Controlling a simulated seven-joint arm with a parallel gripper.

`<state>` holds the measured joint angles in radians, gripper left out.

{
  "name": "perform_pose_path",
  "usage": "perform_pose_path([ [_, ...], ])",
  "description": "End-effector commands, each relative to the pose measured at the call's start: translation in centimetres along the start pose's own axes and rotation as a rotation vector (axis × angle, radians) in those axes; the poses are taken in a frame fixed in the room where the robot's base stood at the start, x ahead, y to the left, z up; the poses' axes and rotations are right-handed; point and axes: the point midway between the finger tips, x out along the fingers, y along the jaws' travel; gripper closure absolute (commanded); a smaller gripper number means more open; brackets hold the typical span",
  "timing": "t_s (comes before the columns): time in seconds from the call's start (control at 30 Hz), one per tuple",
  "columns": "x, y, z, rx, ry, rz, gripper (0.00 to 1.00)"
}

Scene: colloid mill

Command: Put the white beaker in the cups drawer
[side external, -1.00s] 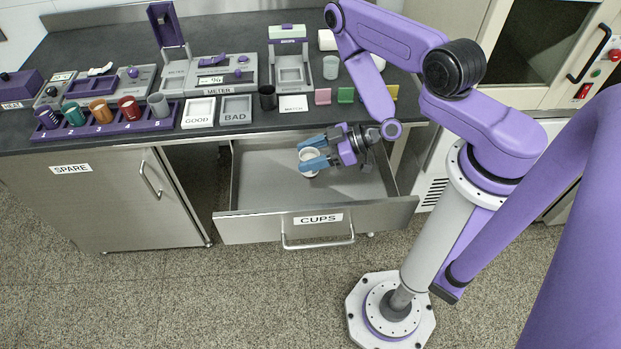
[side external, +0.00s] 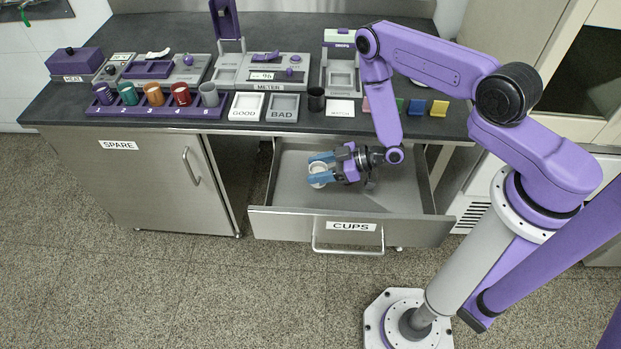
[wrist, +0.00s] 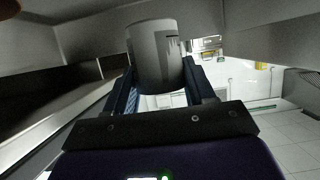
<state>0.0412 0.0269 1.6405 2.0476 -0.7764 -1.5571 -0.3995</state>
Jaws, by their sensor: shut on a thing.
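The white beaker (side external: 317,175) is held between the blue fingertips of my gripper (side external: 322,168). It looks upright, within the open cups drawer (side external: 285,195), left of the drawer's middle. I cannot tell whether its base touches the drawer floor. The drawer is pulled out, with a CUPS label and a bar handle on its front. In the wrist view, the beaker (wrist: 155,55) stands between the two fingers, its lower part partly hidden by my gripper. No other cup shows in the drawer.
The bench top (side external: 130,75) lies behind and above the drawer. It carries a purple cup rack (side external: 150,111), GOOD and BAD trays (side external: 283,106) and a black cup (side external: 316,98). The SPARE cabinet (side external: 130,175) stands at left. The drawer floor around the beaker is clear.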

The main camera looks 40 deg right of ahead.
Motion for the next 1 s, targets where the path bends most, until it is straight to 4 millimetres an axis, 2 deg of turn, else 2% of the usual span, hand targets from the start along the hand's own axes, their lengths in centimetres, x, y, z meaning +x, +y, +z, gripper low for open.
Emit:
perform_pose_path([
  [0.13, 1.9, 0.7, 1.1, -0.003, 0.001, 0.000, 0.77],
  [0.47, 3.7, 1.5, 2.3, -0.002, 0.002, -0.001, 0.77],
  [0.7, 4.5, 1.4, 4.8, 0.000, 0.000, 0.000, 0.77],
  [1.0, 4.6, 1.4, 5.0, 0.000, 0.000, 0.000, 0.77],
])
